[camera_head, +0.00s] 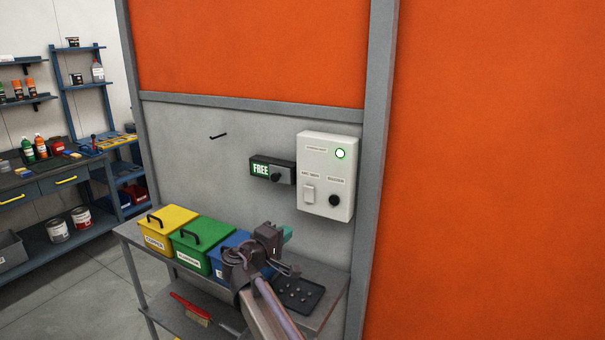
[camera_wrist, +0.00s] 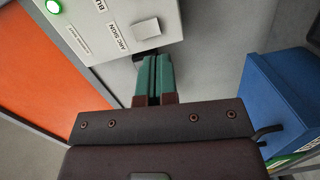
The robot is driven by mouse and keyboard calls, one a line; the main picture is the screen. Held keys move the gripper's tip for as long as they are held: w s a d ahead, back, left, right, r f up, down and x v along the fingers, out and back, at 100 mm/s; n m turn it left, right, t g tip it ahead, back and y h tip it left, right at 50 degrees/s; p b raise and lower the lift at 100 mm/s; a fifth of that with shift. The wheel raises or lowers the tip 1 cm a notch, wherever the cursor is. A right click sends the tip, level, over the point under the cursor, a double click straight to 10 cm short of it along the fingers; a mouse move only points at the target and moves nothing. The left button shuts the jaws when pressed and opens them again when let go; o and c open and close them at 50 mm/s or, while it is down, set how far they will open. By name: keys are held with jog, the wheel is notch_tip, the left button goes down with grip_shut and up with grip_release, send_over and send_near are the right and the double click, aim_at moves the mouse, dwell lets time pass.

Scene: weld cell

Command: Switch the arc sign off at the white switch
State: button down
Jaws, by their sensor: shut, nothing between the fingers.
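The white control box (camera_head: 318,150) hangs on the grey wall. It carries a white rocker switch (camera_head: 308,193), a black knob (camera_head: 334,200) and a lit green lamp (camera_head: 340,153). In the wrist view the white switch (camera_wrist: 146,28) sits beside the label "ARC SIGN". My gripper (camera_head: 287,233) is below the box in the head view, over the bench. In the wrist view its teal fingers (camera_wrist: 153,75) are shut and empty, pointing toward the box's edge near the switch. I see no contact with the switch; whether the dark tips touch the box I cannot tell.
A small lit "FREE" sign (camera_head: 261,168) with a dark knob is left of the box. Yellow (camera_head: 168,225), green (camera_head: 205,245) and blue (camera_head: 228,243) lidded bins and a black tray (camera_head: 300,292) stand on the bench below. The blue bin (camera_wrist: 275,95) is close right in the wrist view.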

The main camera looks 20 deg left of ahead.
aim_at(307, 191)
jog(key=a+r+n+t+y, duration=0.1)
jog(key=w+a+r+n+t, duration=0.1)
jog(key=shift+w+a+r+y, duration=0.1)
jog(key=shift+a+r+y, duration=0.2)
jog(key=shift+y, duration=0.1)
jog(key=shift+w+f, duration=0.1)
jog(key=w, duration=0.4)
jog(key=w+d+r+p, duration=0.1)
jog(key=w, duration=0.8)
jog(key=shift+w+d+r, duration=0.15)
jog(key=shift+w+r, duration=0.2)
jog(key=shift+w, duration=0.05)
